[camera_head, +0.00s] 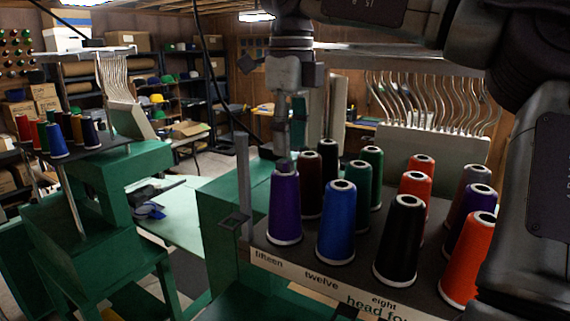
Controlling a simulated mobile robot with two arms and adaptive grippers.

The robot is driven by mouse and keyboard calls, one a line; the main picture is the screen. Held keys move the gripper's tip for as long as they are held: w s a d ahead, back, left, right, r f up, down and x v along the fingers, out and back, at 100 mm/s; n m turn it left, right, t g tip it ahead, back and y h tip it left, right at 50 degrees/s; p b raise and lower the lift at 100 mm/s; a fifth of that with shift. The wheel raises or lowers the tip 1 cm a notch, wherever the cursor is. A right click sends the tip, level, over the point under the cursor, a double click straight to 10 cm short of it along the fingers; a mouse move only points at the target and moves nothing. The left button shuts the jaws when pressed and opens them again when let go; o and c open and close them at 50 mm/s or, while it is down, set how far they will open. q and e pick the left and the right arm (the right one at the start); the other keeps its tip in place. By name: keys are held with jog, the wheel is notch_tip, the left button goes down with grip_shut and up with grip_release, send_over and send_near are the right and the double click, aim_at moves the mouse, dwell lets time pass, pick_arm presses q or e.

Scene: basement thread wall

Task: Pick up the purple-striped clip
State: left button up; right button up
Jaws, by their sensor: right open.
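My right gripper (283,150) hangs down from the top of the head view, its fingers just above the top of a purple thread cone (284,208). It is open, seen nearly edge-on, with nothing visible held in it. Whether the fingertips touch the cone top cannot be told. I cannot clearly make out a purple-striped clip; the cone's tip is partly hidden by the fingers. The cone stands upright at the left front of a dark rack (300,255) labelled "fifteen", "twelve", "eight". My left gripper is not in view.
Blue (337,225), black (401,240) and orange (468,262) cones crowd the rack, with more behind. Curved metal wires (430,100) rise at the back. A green machine (95,200) with more cones stands left. My dark arm covers the right side.

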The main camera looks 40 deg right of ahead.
aim_at(291, 163)
jog(key=shift+s+a+f+p, duration=0.15)
jog(key=shift+f+p, duration=0.1)
jog(key=shift+f, duration=0.3)
jog(key=shift+a+f+p, duration=0.1)
jog(key=shift+f+p, duration=0.1)
jog(key=shift+f, duration=0.35)
jog(key=shift+d+f, duration=0.15)
jog(key=shift+f, duration=0.45)
jog(key=shift+d+f, duration=0.1)
jog(key=c, duration=0.8)
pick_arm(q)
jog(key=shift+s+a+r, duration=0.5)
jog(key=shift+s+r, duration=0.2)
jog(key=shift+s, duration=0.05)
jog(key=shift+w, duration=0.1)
